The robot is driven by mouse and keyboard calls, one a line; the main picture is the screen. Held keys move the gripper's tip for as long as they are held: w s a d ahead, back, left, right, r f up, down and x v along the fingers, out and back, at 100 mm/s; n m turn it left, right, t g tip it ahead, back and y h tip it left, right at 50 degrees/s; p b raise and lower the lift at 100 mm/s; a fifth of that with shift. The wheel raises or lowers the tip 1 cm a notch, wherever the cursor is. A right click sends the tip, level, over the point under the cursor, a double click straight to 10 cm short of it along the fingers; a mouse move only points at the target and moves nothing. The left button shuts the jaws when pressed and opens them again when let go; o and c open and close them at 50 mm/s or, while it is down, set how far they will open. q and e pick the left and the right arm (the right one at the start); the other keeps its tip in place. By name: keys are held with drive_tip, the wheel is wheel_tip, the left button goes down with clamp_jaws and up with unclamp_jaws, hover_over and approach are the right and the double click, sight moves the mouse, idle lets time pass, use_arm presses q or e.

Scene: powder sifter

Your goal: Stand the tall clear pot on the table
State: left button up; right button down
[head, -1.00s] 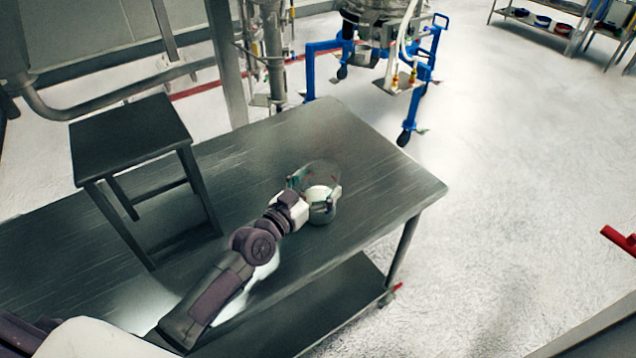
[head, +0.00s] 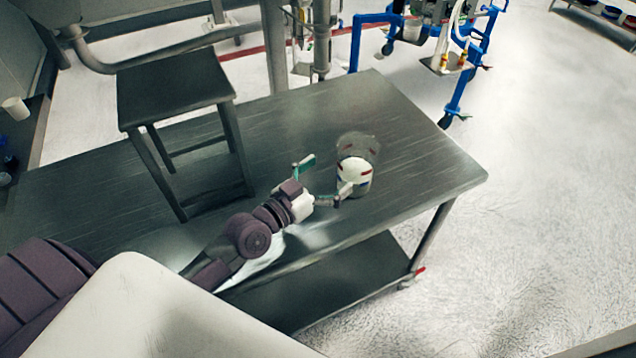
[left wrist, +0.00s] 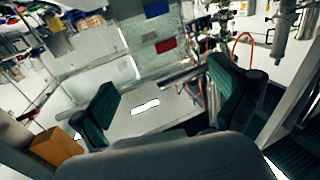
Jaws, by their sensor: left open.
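The tall clear pot (head: 357,165) stands upright on the dark metal table (head: 425,160), near its right end. Its upper part is see-through and its lower part looks white. My left gripper (head: 325,178) is open, with its fingers spread, just to the left of the pot. The near finger is very close to the pot's side; I cannot tell if it touches. In the left wrist view my left gripper (left wrist: 166,100) shows its two green-padded fingers wide apart, and I cannot make out the pot there. My right gripper is not in view.
A dark stool-like stand (head: 175,90) rises at the table's left part. A blue wheeled frame (head: 460,85) stands on the floor beyond the table. The table top to the right of the pot is bare.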

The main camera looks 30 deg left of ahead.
use_arm(q)
drive_tip(key=shift+v, duration=1.75)
